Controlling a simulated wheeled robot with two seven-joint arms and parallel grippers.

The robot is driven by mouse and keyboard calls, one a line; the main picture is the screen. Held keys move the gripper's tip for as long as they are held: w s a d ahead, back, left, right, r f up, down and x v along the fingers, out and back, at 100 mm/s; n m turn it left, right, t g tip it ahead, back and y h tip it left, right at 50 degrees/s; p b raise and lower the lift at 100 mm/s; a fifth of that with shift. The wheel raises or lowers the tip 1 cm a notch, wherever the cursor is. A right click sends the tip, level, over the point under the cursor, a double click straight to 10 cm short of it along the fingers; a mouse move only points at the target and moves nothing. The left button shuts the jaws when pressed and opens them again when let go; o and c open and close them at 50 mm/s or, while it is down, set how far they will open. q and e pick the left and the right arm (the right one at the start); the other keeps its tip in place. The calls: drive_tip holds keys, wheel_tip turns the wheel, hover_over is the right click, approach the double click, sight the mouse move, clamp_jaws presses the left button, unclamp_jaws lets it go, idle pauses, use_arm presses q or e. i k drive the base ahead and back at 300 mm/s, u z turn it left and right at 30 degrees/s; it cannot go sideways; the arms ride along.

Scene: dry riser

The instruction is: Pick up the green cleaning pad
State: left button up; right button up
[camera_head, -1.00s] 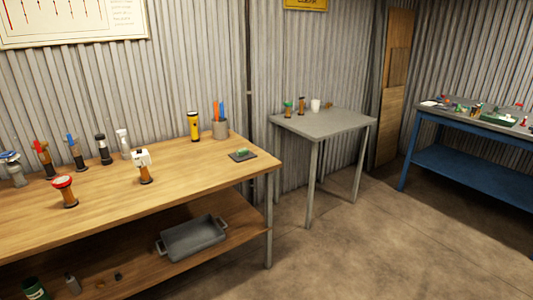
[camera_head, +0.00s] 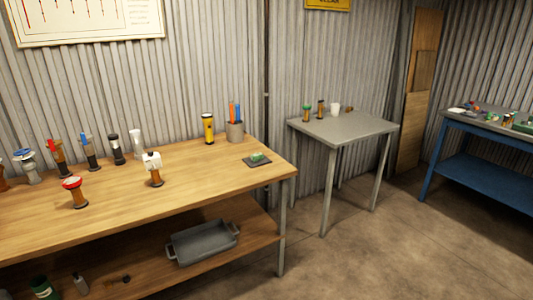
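A small green pad (camera_head: 257,156) lies on a dark flat mat (camera_head: 249,162) near the right end of the wooden workbench (camera_head: 130,199). This small green piece looks like the green cleaning pad, though it is too small to make out in detail. Green items also show on the blue table at the far right. Neither of my grippers is in view.
A pen cup (camera_head: 235,131) and a yellow torch (camera_head: 208,128) stand behind the mat. Several valve-like fittings stand at the bench's left. A grey tray (camera_head: 203,243) sits on the lower shelf. A grey table (camera_head: 343,128) and a blue table (camera_head: 482,126) stand right, with open floor before them.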

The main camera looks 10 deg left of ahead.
sight(258, 157)
drive_tip(key=i, duration=0.75)
drive_tip(key=z, duration=1.05)
drive_tip(key=i, duration=0.85)
drive_tip(key=u, duration=0.05)
